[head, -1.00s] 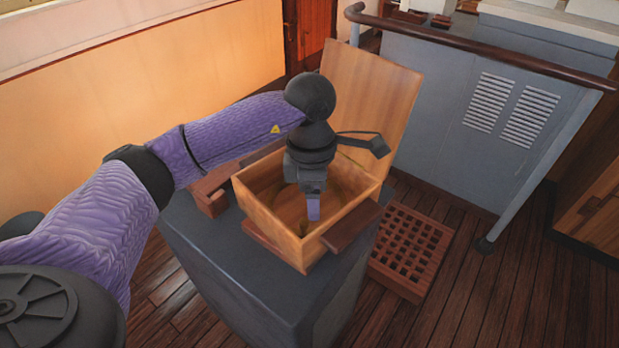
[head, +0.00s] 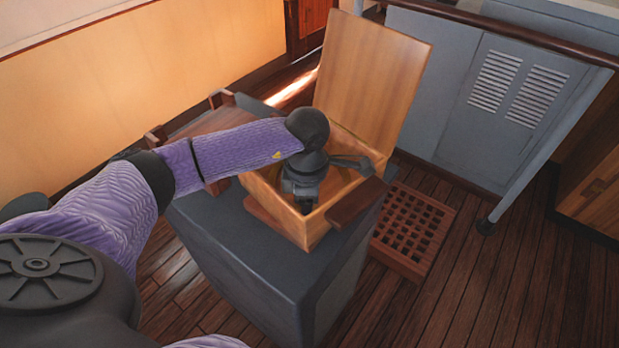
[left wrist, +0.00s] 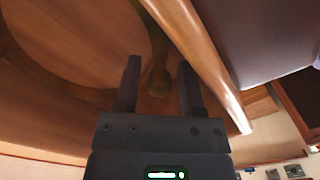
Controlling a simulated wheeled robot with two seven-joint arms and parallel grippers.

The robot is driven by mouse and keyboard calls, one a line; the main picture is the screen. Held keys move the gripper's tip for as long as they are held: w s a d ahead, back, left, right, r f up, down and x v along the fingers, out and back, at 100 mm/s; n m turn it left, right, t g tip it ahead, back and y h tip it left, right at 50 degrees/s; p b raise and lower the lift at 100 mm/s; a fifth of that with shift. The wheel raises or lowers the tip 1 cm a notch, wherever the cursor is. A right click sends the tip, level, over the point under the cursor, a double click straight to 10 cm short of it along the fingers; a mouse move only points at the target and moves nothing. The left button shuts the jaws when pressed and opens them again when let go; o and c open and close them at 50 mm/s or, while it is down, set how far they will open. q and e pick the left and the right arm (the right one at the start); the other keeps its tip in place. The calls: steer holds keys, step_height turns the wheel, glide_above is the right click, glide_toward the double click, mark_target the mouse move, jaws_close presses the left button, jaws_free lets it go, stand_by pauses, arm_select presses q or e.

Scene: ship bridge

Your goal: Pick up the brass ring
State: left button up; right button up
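The open wooden box (head: 285,219) stands on a dark grey pedestal, its lid raised at the back. My left gripper (head: 304,203) reaches down into it, and the box wall and my wrist hide the fingertips in the head view. In the left wrist view my left gripper (left wrist: 159,68) is open. The brass ring (left wrist: 75,94) looks like a dark, curved band on the box floor. A short, round-ended brass-coloured stub (left wrist: 159,82) beside the band appears between the two fingers, with gaps at both sides. My right gripper is not in view.
The box's front wall edge (left wrist: 205,60) runs close by the fingers. The raised lid (head: 372,75) stands behind my wrist. Dark wooden pieces (head: 357,202) flank the box on the grey pedestal (head: 250,265). A wooden grating (head: 412,232) lies on the floor to the right.

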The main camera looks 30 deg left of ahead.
arm_select(q)
jaws_close()
steer(key=shift+r, duration=0.1)
